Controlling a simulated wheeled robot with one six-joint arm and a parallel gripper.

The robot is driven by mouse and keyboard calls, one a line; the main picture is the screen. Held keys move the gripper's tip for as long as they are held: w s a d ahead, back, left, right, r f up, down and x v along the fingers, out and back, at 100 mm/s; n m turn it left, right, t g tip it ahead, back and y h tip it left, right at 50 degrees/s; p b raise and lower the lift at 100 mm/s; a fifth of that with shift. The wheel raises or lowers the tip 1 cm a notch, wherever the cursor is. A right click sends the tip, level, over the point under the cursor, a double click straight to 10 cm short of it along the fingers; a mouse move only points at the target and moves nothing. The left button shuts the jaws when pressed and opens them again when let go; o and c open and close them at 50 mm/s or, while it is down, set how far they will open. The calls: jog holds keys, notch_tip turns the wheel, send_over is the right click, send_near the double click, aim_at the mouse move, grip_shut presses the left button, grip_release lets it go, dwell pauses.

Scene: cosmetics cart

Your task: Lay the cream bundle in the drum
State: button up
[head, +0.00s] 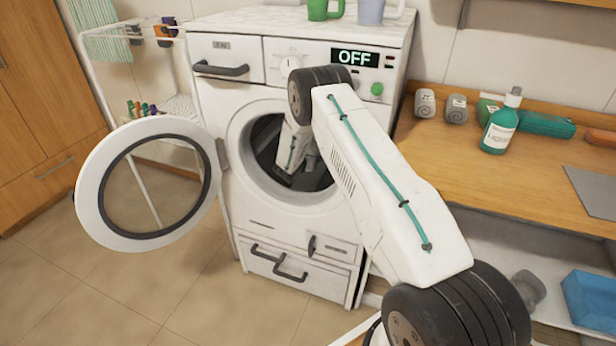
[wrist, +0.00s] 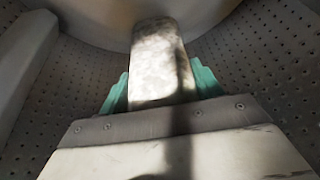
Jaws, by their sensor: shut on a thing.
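The cream bundle (wrist: 158,45) is a pale, mottled roll in the wrist view, partly in shadow. My gripper (wrist: 161,80) has its teal fingers on both sides of it, shut on it. Both are inside the drum (wrist: 265,40), whose grey walls have many small holes. I cannot tell whether the bundle touches the drum. In the head view my arm reaches through the round opening of the washing machine (head: 236,215); the bundle and my fingertips are hidden there.
The machine's round door (head: 92,187) stands wide open to the left. Its display (head: 355,58) reads OFF. A wooden counter (head: 540,175) on the right holds rolled grey cloths (head: 456,108) and a teal bottle (head: 499,128). A drying rack (head: 95,60) stands behind the door.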

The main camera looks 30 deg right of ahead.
jog(key=shift+f, duration=3.55)
jog(key=shift+f, duration=0.2)
jog(key=o, duration=1.2)
jog(key=shift+a+r, duration=0.15)
jog(key=shift+r, duration=0.1)
jog(key=v, duration=1.1)
jog(key=shift+s+a, duration=0.1)
jog(key=shift+s, duration=0.1)
jog(key=shift+s+a, duration=0.15)
jog(key=shift+r, duration=0.15)
